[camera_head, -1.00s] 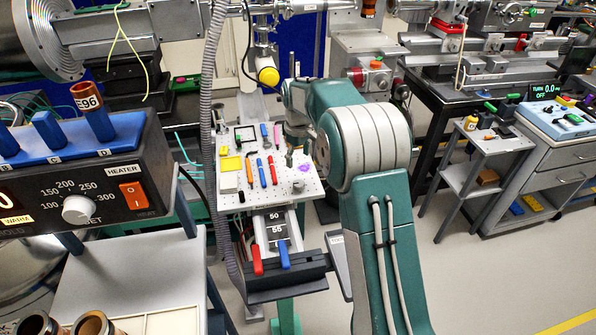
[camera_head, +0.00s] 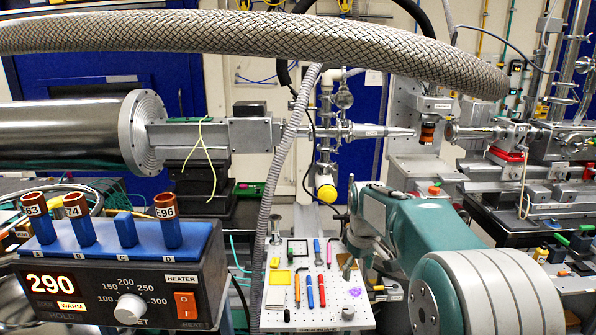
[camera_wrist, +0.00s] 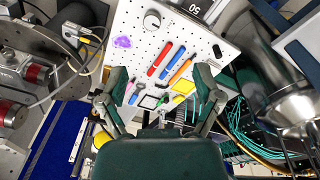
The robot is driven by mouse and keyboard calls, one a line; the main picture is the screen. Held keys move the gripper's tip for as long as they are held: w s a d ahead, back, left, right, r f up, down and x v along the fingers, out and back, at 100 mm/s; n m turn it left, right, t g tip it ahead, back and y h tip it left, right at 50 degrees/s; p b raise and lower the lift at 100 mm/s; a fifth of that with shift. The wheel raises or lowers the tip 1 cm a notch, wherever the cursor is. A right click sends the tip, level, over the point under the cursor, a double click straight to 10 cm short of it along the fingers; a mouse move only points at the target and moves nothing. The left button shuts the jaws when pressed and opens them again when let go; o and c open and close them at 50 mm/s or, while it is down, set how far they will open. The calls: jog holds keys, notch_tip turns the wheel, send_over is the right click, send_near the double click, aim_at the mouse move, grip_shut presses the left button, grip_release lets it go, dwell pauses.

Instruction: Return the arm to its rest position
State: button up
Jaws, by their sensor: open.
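My gripper is open and empty in the wrist view (camera_wrist: 160,82), its two dark fingers spread apart over the white pegboard (camera_wrist: 225,45). In the head view my green and grey arm comes in from the lower right and bends down at the board's right edge. The same pegboard (camera_head: 306,318) shows there at the lower middle. It carries a blue tool (camera_head: 310,291), a red tool (camera_head: 322,290), an orange tool (camera_head: 297,288), a yellow square (camera_head: 279,277) and a purple patch (camera_head: 354,292). No tool is between the fingers.
A braided hose (camera_head: 260,38) crosses the top. A grey corrugated hose (camera_head: 277,190) hangs left of the board. Beamline equipment (camera_head: 258,134) spans the back.

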jog(key=s+r+m+t, duration=0.2)
jog(key=s+r, duration=0.2)
jog(key=s, duration=0.8)
jog(key=s+r+m+t, duration=0.15)
jog(key=s+r, duration=0.25)
jog(key=s, duration=0.7)
jog(key=s+f+m+t, duration=0.1)
jog(key=s+f+m, duration=0.1)
jog(key=s, duration=0.6)
jog(key=shift+s+d+f, duration=0.15)
jog(key=shift+s+f, duration=0.15)
jog(key=shift+f, duration=0.35)
